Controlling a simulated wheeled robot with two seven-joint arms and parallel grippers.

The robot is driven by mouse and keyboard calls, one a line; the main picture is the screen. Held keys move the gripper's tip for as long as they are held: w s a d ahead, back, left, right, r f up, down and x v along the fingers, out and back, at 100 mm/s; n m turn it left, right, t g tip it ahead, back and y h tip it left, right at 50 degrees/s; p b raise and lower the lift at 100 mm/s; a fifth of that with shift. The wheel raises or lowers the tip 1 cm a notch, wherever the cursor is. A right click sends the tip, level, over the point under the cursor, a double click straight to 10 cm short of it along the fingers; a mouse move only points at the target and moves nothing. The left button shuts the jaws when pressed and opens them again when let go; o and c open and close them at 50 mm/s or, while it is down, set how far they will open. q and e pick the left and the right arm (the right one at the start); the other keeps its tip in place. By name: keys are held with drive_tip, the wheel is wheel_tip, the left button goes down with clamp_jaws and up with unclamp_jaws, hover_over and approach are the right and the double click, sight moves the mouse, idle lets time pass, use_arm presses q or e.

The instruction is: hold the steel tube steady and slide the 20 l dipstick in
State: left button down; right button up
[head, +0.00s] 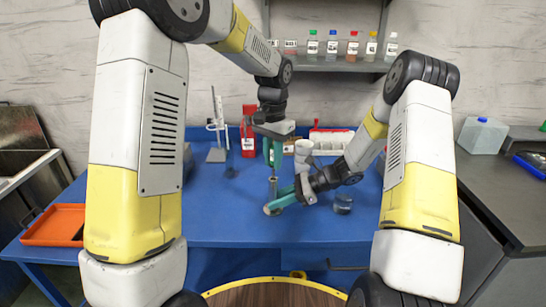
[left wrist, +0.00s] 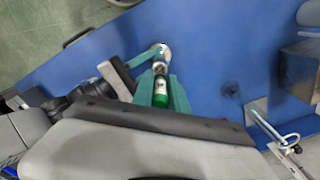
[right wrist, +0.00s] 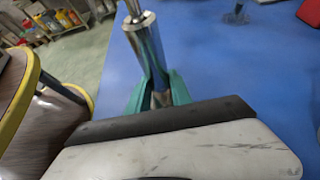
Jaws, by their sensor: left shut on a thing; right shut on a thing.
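The steel tube (right wrist: 147,45) stands roughly upright above the blue bench, with a collar at its top. My right gripper (head: 285,198) is shut on it; its teal fingers (right wrist: 160,90) close around the tube in the right wrist view. My left gripper (head: 272,150) is above it, shut on the dipstick, whose green handle (left wrist: 160,92) shows between its fingers in the left wrist view. The thin dipstick rod (right wrist: 133,8) shows just above the tube's collar and lines up with it. How deep it sits inside is hidden.
On the blue bench (head: 225,210) are a clear jar (head: 342,204), a white cup (head: 303,150), a red bottle (head: 248,125) and a grey stand (head: 217,153). An orange tray (head: 55,225) lies at left. Bottles line the shelf (head: 335,66). The front of the bench is clear.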

sight(273, 171)
use_arm(q)
drive_tip(key=shift+f, duration=2.1)
drive_tip(key=c, duration=1.2)
unclamp_jaws()
drive_tip(key=shift+c, duration=0.2)
wheel_tip(273, 171, up, 12)
drive_tip(key=shift+f, duration=0.1)
use_arm(e)
drive_tip(key=o, duration=1.1)
drive_tip(key=shift+c, duration=0.2)
